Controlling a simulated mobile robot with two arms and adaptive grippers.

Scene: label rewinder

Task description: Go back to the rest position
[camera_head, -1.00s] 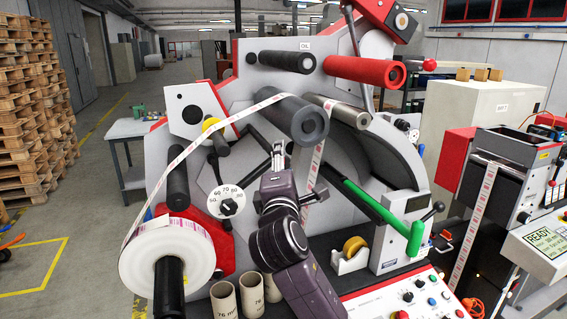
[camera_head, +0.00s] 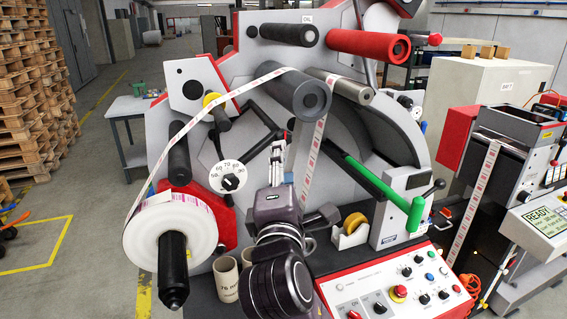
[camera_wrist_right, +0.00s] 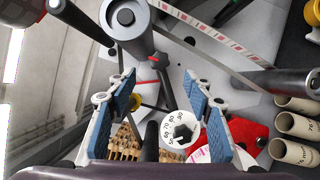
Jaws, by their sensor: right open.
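My right gripper (camera_head: 279,152) is in the middle of the head view, in front of the grey label rewinder (camera_head: 370,120). Its fingers point up and away, beside the white numbered dial (camera_head: 231,174). In the right wrist view the gripper (camera_wrist_right: 160,82) is open. Its blue-padded fingers stand apart with nothing held between them. The dial (camera_wrist_right: 182,134) shows beyond and between the fingers, apart from them. My left gripper is not in view.
A white label roll (camera_head: 145,235) sits at left on a black spindle. Cardboard cores (camera_head: 226,279), a yellow tape roll (camera_head: 354,223) and a button panel (camera_head: 400,285) surround my right arm. A green lever (camera_head: 375,185) is to its right. Open floor lies at left.

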